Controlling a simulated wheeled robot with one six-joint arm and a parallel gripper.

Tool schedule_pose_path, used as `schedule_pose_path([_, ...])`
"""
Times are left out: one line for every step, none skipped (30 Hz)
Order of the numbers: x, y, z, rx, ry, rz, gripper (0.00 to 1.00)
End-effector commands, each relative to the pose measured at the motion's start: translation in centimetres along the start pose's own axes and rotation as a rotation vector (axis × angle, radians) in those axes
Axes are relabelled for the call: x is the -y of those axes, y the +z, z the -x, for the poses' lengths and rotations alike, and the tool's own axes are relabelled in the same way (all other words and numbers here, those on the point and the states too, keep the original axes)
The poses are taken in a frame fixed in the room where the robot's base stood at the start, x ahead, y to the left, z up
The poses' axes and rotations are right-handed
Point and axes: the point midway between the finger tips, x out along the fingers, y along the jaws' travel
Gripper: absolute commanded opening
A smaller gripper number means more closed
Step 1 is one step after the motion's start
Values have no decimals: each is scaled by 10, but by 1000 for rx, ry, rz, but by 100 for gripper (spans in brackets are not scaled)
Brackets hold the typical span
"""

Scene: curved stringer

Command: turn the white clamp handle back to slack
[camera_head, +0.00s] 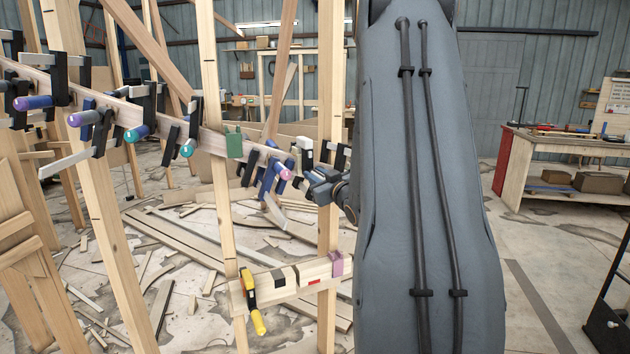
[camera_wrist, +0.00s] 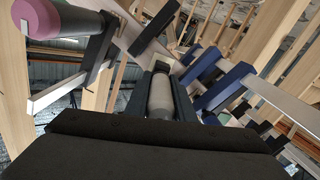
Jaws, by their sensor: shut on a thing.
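The white clamp handle (camera_wrist: 160,96) stands between the two dark fingers of my gripper (camera_wrist: 161,76) in the wrist view. My gripper is shut on it, with a finger along each side. In the head view, my gripper (camera_head: 318,184) is at the right part of the curved wooden stringer (camera_head: 213,142), just right of a pink-ended handle (camera_head: 285,174). The held handle is too small and covered there to make out clearly. The handle's turn angle cannot be told.
A blue clamp (camera_wrist: 218,86) is close on the right in the wrist view, and a pink-ended handle (camera_wrist: 58,18) is close at upper left. Several clamps line the stringer. A low wooden rail (camera_head: 290,284) holds a yellow-handled tool (camera_head: 257,322). Loose boards (camera_head: 180,245) litter the floor.

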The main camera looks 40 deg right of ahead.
Motion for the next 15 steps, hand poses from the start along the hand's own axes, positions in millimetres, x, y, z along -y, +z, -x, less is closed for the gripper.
schedule_pose_path([1, 2, -1, -3, 0, 43, 0])
schedule_pose_path([1, 2, -1, -3, 0, 71, 0])
schedule_pose_path([1, 2, -1, -3, 1, 109, 0])
schedule_pose_path([1, 2, -1, -3, 0, 138, 0])
schedule_pose_path([1, 2, -1, -2, 0, 166, 0])
schedule_pose_path([2, 2, -1, -2, 0, 205, 0])
schedule_pose_path([2, 2, -1, -3, 0, 233, 0])
schedule_pose_path([2, 2, -1, -3, 0, 262, 0])
schedule_pose_path([2, 2, -1, -3, 1, 300, 0])
schedule_pose_path([2, 2, -1, -3, 1, 329, 0])
schedule_pose_path([2, 2, -1, -3, 1, 358, 0])
schedule_pose_path([2, 3, -1, -2, 2, 396, 0])
schedule_pose_path([2, 3, -1, -2, 2, 424, 0])
schedule_pose_path([2, 3, -1, -3, 2, 452, 0])
schedule_pose_path([2, 2, -1, -3, 2, 491, 0])
